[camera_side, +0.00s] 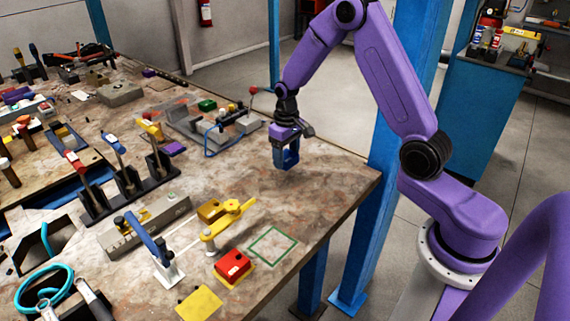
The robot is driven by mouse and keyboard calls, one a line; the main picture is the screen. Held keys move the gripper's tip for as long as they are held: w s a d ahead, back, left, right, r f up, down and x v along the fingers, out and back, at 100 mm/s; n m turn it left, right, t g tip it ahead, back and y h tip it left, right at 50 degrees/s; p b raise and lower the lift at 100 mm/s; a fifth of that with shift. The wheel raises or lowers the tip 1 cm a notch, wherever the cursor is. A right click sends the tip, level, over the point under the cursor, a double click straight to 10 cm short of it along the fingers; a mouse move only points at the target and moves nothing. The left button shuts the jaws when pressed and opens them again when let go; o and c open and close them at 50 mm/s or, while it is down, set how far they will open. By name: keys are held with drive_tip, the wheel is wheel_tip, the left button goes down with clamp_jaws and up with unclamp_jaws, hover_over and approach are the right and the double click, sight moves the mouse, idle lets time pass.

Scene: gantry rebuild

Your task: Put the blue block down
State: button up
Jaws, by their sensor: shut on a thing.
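My gripper (287,160) points down above the right part of the worktable, with the purple arm reaching in from the right. It is shut on the blue block (289,155), which shows as a dark blue shape between and around the fingertips. The block's edges are hard to tell from the fingers. The block looks to be just above or at the table surface; I cannot tell if it touches. A green square outline (272,245) lies empty on the table nearer the camera.
A red block (232,265) on a yellow patch, a yellow block (211,211) and a yellow clamp (229,217) stand near the green outline. A vise with a blue cable (208,142) is left of my gripper. The table's right edge (355,205) is close; the surface around my gripper is clear.

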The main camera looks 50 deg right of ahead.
sight(285, 164)
drive_tip(key=shift+w+f, duration=0.4)
drive_tip(key=shift+f, duration=1.5)
drive_tip(key=shift+f, duration=0.1)
drive_tip(key=o, duration=1.2)
